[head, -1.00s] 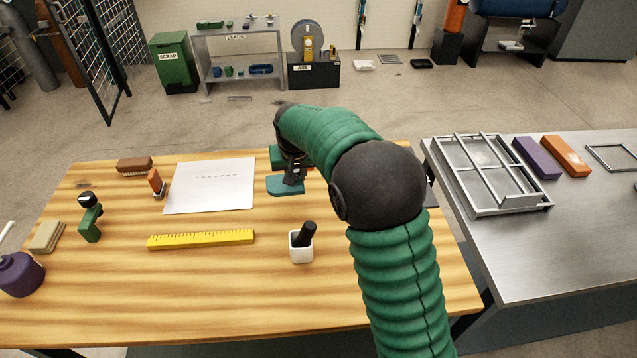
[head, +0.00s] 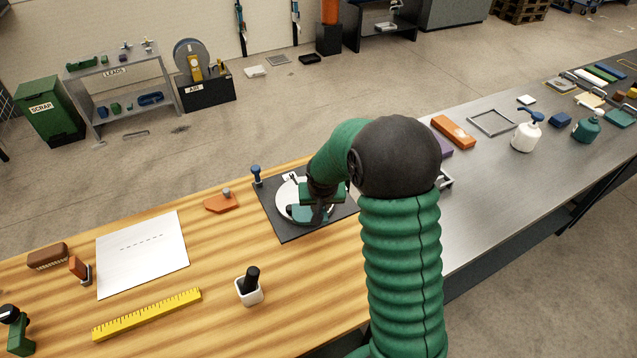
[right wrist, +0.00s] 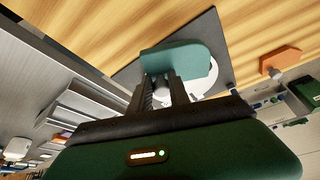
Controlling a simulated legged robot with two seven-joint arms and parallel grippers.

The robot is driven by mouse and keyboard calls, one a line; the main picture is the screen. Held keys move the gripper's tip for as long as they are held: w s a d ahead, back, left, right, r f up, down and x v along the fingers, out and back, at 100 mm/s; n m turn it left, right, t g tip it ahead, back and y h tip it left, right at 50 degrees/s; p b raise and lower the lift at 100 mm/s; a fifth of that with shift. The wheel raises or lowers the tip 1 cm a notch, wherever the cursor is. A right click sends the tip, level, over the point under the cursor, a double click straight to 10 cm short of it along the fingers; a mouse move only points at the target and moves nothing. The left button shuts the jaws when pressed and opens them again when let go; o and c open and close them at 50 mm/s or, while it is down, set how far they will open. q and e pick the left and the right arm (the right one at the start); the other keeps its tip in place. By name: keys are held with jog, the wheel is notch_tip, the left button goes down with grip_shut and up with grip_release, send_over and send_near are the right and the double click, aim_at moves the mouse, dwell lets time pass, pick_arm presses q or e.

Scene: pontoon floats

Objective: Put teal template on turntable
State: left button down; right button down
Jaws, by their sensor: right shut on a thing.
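The teal template (head: 304,215) is held in my right gripper (head: 318,209), over the turntable's white disc (head: 285,191). The disc sits on a dark square base (head: 275,223) at the wooden table's far right part. In the right wrist view the teal template (right wrist: 180,56) is between the fingertips of my right gripper (right wrist: 170,82) and covers part of the white disc (right wrist: 212,76). I cannot tell whether the template touches the disc or is just above it. My arm hides part of the base.
A white cup with a black item (head: 249,288), yellow ruler (head: 147,314) and white sheet (head: 142,254) lie nearer left. The steel bench (head: 480,185) adjoins at right.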

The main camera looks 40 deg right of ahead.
jog(key=w+d+p, duration=0.1)
jog(key=w+d, duration=0.1)
jog(key=w, duration=0.1)
jog(key=w+d+f, duration=0.1)
jog(key=w+d, duration=0.2)
jog(key=w+d+p, duration=0.1)
jog(key=w+d, duration=0.2)
jog(key=shift+w+d+f+p, duration=0.15)
jog(key=shift+w+p, duration=0.15)
jog(key=f, duration=0.3)
jog(key=shift+s+a+p, duration=0.1)
jog(key=shift+a+p, duration=0.2)
jog(key=shift+p, duration=0.05)
jog(key=shift+f, duration=0.4)
jog(key=c, duration=1.2)
grip_release()
jog(key=shift+d, duration=0.1)
jog(key=shift+c, duration=0.2)
